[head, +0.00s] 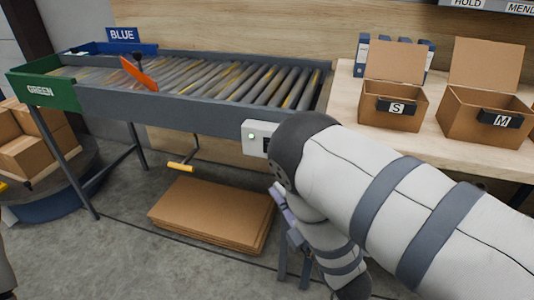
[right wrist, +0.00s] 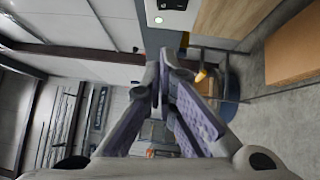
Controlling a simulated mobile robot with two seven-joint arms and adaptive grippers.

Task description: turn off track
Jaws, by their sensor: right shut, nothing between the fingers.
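The track is a grey roller conveyor (head: 200,108) along the wall, with streaky, blurred rollers. A light grey control box (head: 256,138) with a small round white button or lamp is fixed to its front side near the right end; my right arm partly covers it. The box also shows at the top of the right wrist view (right wrist: 170,14). My right gripper (head: 279,192) is below the box, partly hidden by my arm. In the right wrist view its fingers (right wrist: 164,62) are shut and empty, apart from the box. My left gripper is not in view.
An orange diverter paddle (head: 138,73) stands on the rollers. A yellow handle or pedal (head: 181,166) hangs under the track. Flat cardboard (head: 207,222) lies on the floor below. Open boxes S (head: 392,117) and M (head: 479,132) stand on the bench at right. Floor in front is clear.

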